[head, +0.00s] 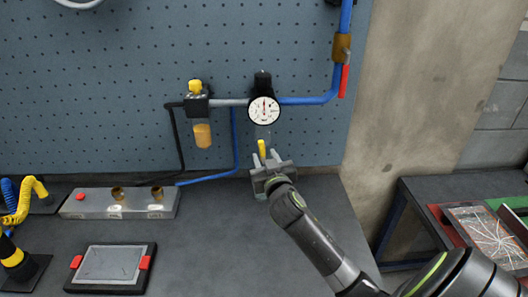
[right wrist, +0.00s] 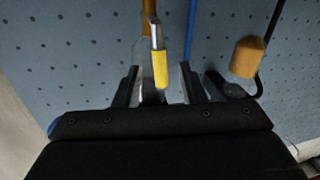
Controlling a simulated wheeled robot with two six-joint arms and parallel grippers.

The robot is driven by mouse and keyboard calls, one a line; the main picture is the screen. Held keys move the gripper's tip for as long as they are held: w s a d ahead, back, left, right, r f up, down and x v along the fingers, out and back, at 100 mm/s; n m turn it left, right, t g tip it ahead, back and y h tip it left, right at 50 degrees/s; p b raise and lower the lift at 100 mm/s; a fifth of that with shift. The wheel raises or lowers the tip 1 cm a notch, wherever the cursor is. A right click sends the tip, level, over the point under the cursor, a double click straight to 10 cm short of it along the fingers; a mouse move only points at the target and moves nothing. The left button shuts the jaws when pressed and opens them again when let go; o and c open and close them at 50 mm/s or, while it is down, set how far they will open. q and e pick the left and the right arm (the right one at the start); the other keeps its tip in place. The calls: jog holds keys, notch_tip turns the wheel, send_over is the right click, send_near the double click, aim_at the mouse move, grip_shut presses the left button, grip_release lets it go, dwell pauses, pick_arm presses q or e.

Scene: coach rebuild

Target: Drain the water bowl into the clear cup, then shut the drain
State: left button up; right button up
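The yellow drain lever (head: 262,149) hangs below the round gauge (head: 264,110) on the pegboard. In the right wrist view the lever (right wrist: 160,69) shows between the fingers, with a faint clear shape, perhaps the water bowl, beside it. My right gripper (head: 268,164) is just below the lever, its fingers apart in the right wrist view (right wrist: 160,82). Touch between fingers and lever cannot be told. A pale clear patch at the gripper may be the clear cup, but I cannot tell. My left gripper is not in view.
An amber bowl (head: 202,135) hangs left of the gauge. A blue pipe with a red lever (head: 344,81) runs at the right. A grey block (head: 118,203) and a tablet (head: 111,265) sit on the bench. A side table with trays (head: 439,217) stands right.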

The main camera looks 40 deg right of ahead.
jog(key=shift+x, duration=0.95)
jog(key=shift+c, duration=0.5)
grip_shut()
